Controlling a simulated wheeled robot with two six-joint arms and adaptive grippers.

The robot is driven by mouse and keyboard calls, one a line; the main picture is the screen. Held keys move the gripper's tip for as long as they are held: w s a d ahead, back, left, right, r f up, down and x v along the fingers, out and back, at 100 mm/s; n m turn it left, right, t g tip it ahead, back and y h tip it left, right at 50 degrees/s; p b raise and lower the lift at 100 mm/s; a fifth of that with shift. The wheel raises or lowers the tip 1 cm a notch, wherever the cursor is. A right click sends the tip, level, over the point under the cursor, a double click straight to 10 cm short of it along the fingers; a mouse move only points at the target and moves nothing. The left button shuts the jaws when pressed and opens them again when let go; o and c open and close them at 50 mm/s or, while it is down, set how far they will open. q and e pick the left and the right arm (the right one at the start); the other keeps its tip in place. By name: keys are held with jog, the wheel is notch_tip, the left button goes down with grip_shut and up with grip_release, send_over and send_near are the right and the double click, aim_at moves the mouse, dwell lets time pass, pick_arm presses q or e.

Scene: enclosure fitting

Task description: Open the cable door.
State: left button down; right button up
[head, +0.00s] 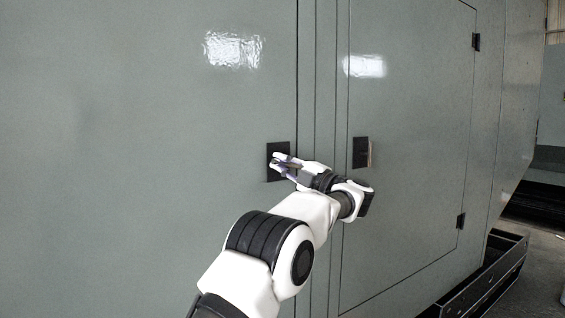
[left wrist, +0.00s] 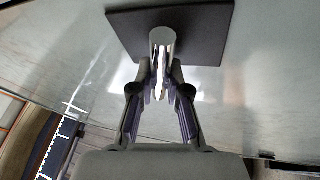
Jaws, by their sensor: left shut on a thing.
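A large grey-green door panel (head: 190,110) fills the left of the head view. A square black handle plate (head: 271,148) sits near its right edge. My left gripper (head: 279,163) is at this plate, shut on its handle. In the left wrist view the handle (left wrist: 162,38) is a bright metal bar standing out from the black plate (left wrist: 205,40), between the two fingers (left wrist: 160,85). A second, hinged door (head: 420,120) to the right has its own black handle plate (head: 360,150). No label shows which is the cable door. My right gripper is out of view.
Narrow vertical seams and a strip (head: 324,70) separate the two doors. Black hinges (head: 476,42) (head: 460,221) mark the right door's far edge. A dark metal rail (head: 492,275) runs along the cabinet's base at lower right, beside open floor (head: 543,270).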

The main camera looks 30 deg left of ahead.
pick_arm(q)
jog(key=shift+f+n+g+h+p, duration=0.15)
jog(key=shift+n+g+h+p, duration=0.2)
jog(key=shift+n, duration=0.85)
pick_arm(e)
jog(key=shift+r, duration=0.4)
pick_arm(q)
jog(key=shift+g, duration=0.25)
